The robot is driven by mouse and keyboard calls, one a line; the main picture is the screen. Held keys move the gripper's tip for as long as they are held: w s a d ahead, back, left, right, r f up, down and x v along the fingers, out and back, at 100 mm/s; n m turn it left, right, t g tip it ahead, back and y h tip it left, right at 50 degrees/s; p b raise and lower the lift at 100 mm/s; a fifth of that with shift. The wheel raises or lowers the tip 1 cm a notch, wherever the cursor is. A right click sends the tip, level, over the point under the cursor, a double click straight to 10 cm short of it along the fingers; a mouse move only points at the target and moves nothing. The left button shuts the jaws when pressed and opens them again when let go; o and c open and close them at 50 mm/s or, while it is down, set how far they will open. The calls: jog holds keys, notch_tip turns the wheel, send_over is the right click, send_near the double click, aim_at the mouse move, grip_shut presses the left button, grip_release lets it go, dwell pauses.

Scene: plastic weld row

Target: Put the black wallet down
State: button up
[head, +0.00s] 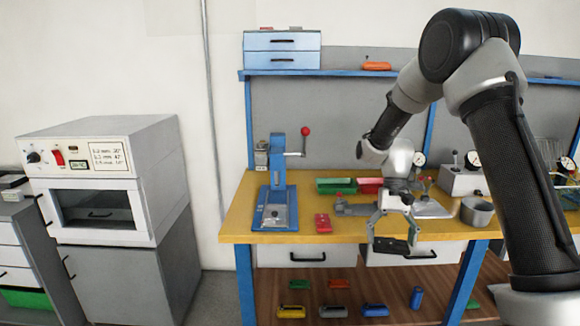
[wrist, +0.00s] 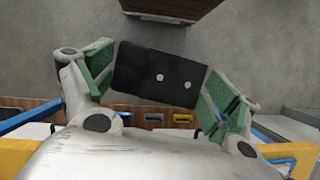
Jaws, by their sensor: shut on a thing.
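The black wallet (wrist: 158,76) is a flat dark rectangle with two pale dots on its face. It sits between the green pads of my gripper (wrist: 157,84), which is shut on it at its two ends. In the head view my gripper (head: 393,240) hangs fingers down in front of the workbench's front edge, and the wallet (head: 390,245) shows as a dark shape between the fingertips, in front of a drawer. It appears held in the air below the level of the bench top.
The yellow workbench top (head: 330,234) carries a blue press (head: 277,200), a red item (head: 323,223), green (head: 336,186) and red bins, and a metal pot (head: 477,211). Several coloured items lie on the lower shelf. A grey oven (head: 100,200) stands left.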

aim_at(392, 245)
jog(key=w+f, duration=0.1)
jog(key=d+f+n, duration=0.1)
jog(key=w+f+n, duration=0.1)
jog(key=f, duration=0.1)
jog(key=shift+w+d+f+h, duration=0.1)
jog(key=shift+w+d+h, duration=0.2)
jog(key=shift+d+h, duration=0.1)
jog(key=x, duration=0.3)
jog(key=shift+w+a+f, duration=0.1)
jog(key=shift+w+f, duration=0.15)
jog(key=shift+w, duration=0.05)
dwell(0.9)
